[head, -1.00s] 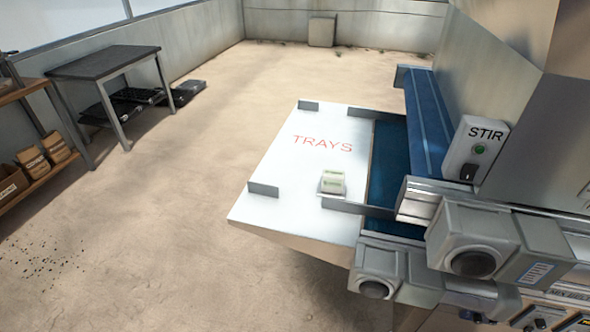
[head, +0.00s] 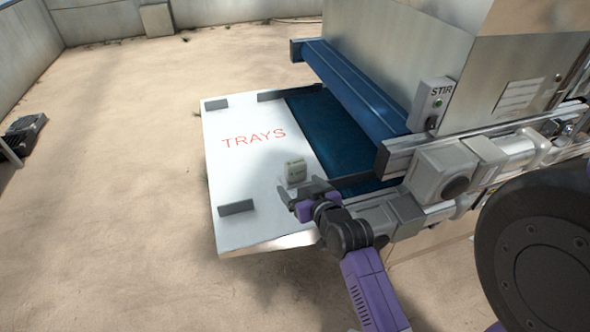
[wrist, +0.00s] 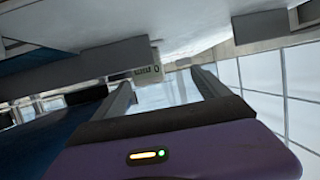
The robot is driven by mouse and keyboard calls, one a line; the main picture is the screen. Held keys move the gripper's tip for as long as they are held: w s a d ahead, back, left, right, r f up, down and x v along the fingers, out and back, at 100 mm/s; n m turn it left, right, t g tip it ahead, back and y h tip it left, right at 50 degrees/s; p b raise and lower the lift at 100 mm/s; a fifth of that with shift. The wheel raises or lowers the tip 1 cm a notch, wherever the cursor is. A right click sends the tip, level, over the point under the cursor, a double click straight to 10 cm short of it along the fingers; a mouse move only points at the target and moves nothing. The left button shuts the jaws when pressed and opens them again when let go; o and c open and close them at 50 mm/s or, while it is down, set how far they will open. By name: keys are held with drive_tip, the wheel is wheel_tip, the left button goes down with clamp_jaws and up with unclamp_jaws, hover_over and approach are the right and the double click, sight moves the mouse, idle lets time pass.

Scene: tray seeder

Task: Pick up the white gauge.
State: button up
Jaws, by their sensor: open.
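The white gauge (head: 296,171) is a small pale block with a greenish label. It stands on the white board marked TRAYS (head: 228,182), near the board's right edge. My gripper (head: 304,187) is open, right in front of the gauge in the head view and hiding its lower part. In the wrist view the gauge (wrist: 147,73) shows just beyond the fingertips, closer to the left finger, with nothing visibly held. I cannot tell whether a finger touches it.
A dark metal guide (head: 350,181) runs close to the gauge on its right. Low grey tabs, such as the front one (head: 236,208), stand on the board. The blue belt (head: 325,137) and the machine with the STIR box (head: 431,104) are on the right.

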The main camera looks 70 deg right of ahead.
sight(298, 171)
drive_tip(key=d, duration=0.3)
drive_tip(key=shift+d+g, duration=0.2)
drive_tip(key=shift+g, duration=0.1)
drive_tip(key=shift+d+f, duration=0.1)
drive_tip(key=shift+d, duration=0.25)
drive_tip(key=shift+p+x, duration=0.55)
drive_tip(key=shift+x, duration=3.15)
drive_tip(key=shift+w+a, duration=0.1)
drive_tip(key=c, duration=1.6)
drive_tip(key=shift+c, duration=0.2)
